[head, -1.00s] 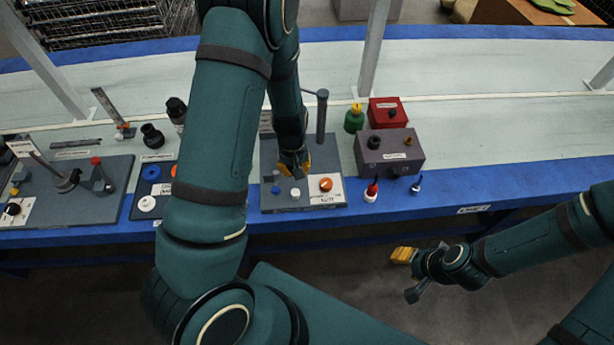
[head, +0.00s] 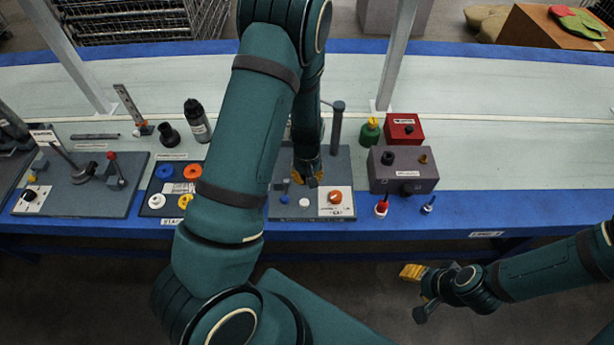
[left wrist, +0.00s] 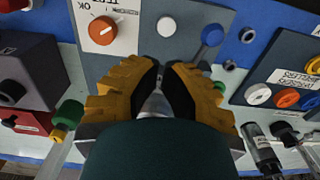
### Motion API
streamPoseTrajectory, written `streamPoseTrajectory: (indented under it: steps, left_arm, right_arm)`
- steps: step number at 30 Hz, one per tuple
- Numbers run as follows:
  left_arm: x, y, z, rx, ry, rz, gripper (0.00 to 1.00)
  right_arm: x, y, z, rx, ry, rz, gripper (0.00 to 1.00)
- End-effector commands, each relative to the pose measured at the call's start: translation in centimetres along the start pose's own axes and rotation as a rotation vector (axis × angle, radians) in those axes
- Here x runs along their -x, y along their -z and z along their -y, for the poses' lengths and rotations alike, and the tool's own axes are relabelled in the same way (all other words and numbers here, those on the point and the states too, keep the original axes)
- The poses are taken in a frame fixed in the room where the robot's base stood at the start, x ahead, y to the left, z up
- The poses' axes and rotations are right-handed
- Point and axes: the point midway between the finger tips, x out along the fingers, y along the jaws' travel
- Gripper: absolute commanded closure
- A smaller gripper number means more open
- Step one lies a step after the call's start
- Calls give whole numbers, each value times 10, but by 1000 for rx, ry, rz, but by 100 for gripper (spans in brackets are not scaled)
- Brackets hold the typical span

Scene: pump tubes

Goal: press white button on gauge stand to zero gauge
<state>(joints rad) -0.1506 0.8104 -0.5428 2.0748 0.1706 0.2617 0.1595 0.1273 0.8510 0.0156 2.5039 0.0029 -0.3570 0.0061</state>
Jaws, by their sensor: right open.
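The gauge stand (head: 345,160) is a grey plate with an upright post, partly hidden behind my left arm. Its round white button (head: 305,202) is near the front edge, between a blue button (head: 284,199) and an orange knob (head: 335,197). My left gripper (head: 308,182) points down over the plate, just behind the white button. My right gripper (head: 418,293) is open and empty before the table.
A grey box (head: 403,170) stands right of the stand, with a red box (head: 403,128) and green bottle (head: 370,132) behind. A dark board with coloured rings (head: 165,172) is left. The table's right side is clear.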

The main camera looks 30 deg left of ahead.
Motion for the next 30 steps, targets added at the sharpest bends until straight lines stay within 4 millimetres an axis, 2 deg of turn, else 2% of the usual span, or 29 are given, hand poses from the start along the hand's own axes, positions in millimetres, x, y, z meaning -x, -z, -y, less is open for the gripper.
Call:
streamPoseTrajectory:
  steps: [1, 6, 15, 21, 30]
  left_arm:
    - [-14, -1, 1, 1, 2, 3, 100]
    - [-48, -1, 1, 0, 1, 3, 100]
    - [-92, 0, 0, 0, 1, 1, 100]
    - [-102, 0, 0, 0, -1, -1, 100]
    - [-102, 0, 0, 0, -1, -1, 100]
  right_arm:
    - [-4, -1, -2, 1, 0, 3, 53]
    - [-11, -5, -4, 3, 1, 9, 53]
    - [-20, -8, -8, 5, 2, 18, 53]
    - [-22, -8, -8, 6, 2, 18, 53]
    - [-22, -8, -8, 6, 2, 18, 53]
